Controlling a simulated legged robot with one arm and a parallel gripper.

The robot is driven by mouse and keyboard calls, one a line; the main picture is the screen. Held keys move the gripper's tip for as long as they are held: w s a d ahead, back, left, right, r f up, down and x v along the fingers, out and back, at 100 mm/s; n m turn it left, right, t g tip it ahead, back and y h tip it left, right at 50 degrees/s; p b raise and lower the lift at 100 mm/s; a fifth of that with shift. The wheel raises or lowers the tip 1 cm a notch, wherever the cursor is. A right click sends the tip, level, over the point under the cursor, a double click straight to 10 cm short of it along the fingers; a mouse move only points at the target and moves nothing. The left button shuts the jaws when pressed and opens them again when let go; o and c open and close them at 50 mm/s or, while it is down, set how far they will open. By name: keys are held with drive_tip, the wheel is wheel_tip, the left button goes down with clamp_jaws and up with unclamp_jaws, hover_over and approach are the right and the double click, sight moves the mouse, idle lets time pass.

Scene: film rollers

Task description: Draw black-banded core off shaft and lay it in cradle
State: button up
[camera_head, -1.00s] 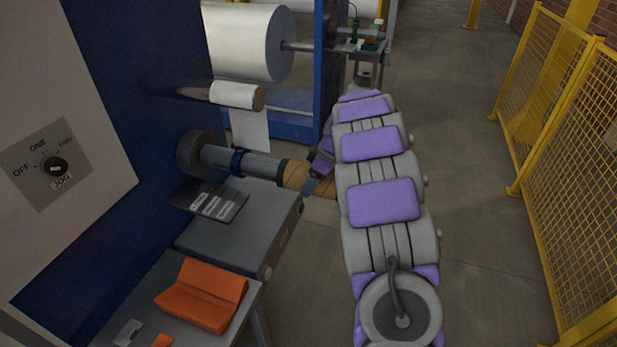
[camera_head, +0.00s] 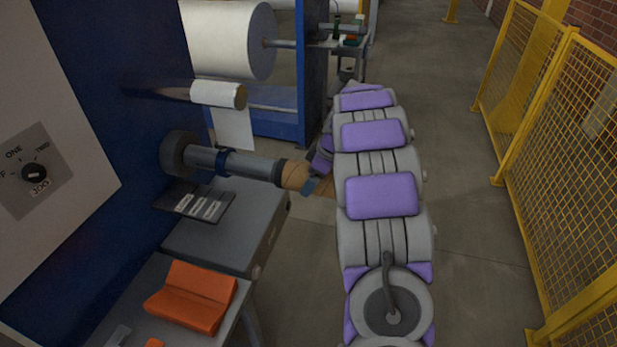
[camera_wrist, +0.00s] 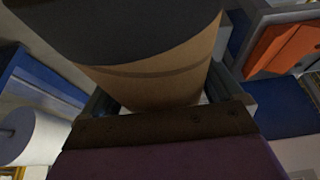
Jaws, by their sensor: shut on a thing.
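The brown cardboard core (camera_head: 294,175) is at the free right end of the grey shaft (camera_head: 235,164), with a dark band at its shaft-side end. I cannot tell how far the shaft still runs inside it. My gripper (camera_head: 314,176) is shut on the core, and my arm partly hides its outer end. In the wrist view the core (camera_wrist: 165,82) fills the space between my fingers, with a broad black area above and a thin dark line around the brown. The orange V-shaped cradle (camera_head: 192,297) is empty, lower left of the core; it also shows in the wrist view (camera_wrist: 282,42).
The cradle stands on a grey table (camera_head: 226,332) beside a grey cabinet (camera_head: 215,245). A blue machine wall (camera_head: 90,130) is on the left. A white film roll (camera_head: 225,38) and a smaller roller (camera_head: 218,94) are beyond.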

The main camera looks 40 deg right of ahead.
sight(326, 180)
drive_tip(key=shift+s+d, duration=0.6)
drive_tip(key=shift+s, duration=0.2)
drive_tip(key=shift+s+d, duration=0.6)
drive_tip(key=shift+s, duration=0.15)
drive_tip(key=shift+s+d, duration=1.2)
drive_tip(key=shift+s, duration=0.3)
drive_tip(key=s+d+r, duration=0.4)
drive_tip(key=s+r, duration=0.1)
drive_tip(key=shift+s+d, duration=0.15)
drive_tip(key=shift+s, duration=0.1)
